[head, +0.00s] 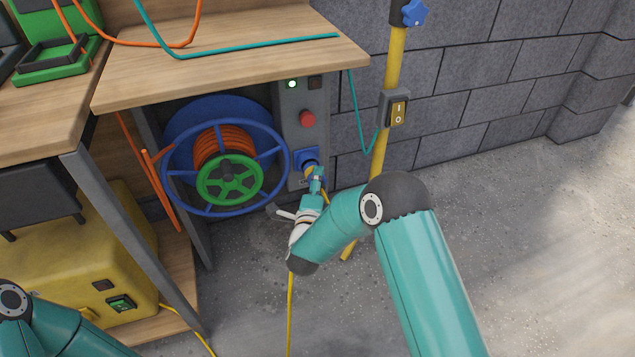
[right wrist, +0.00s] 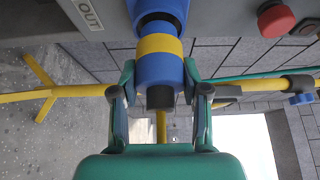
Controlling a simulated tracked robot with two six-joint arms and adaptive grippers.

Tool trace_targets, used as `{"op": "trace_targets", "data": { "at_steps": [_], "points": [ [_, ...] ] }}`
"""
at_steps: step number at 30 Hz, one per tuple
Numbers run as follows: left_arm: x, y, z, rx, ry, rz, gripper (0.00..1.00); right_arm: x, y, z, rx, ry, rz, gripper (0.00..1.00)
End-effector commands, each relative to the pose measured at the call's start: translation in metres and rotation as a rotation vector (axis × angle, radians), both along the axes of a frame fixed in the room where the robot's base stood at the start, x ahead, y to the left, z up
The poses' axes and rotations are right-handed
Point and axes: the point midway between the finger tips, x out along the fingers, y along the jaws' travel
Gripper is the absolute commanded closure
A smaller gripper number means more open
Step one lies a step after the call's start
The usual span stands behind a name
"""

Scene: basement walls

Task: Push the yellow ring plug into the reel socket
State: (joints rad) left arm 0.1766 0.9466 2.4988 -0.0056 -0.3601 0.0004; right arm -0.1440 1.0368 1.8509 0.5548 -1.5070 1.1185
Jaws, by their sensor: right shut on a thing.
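The plug, blue with a yellow ring (right wrist: 160,45), is held between the two fingers of my right gripper (right wrist: 160,92). In the head view the right gripper (head: 315,178) is at the reel panel, and the plug's yellow ring (head: 310,170) shows just past its fingers. The blue reel socket (head: 304,155) is on the grey panel beside the blue reel (head: 277,185). In the right wrist view the plug's front end lines up with the socket (right wrist: 158,10) and meets its mouth; how deep it sits I cannot tell. My left gripper is out of view.
The grey panel (head: 290,125) also carries a red button (head: 307,119) and a lit green lamp. The wooden bench top (head: 250,60) overhangs the reel. A yellow pole (head: 382,150) with a switch box stands to the right. Open floor lies farther right.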

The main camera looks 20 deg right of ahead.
Motion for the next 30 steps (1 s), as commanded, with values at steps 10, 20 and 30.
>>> {"op": "trace_targets", "data": {
  "at_steps": [10,20,30],
  "points": [
    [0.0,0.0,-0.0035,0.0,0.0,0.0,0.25,0.0051,-0.0001,0.0,0.001,-0.003,-0.001,0.94],
    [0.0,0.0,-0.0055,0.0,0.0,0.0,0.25,0.0096,0.0,0.0004,0.0,-0.001,-0.001,0.41],
    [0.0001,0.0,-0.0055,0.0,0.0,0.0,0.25,0.0093,-0.0002,-0.0005,0.0,0.001,-0.001,0.25]
  ]
}}
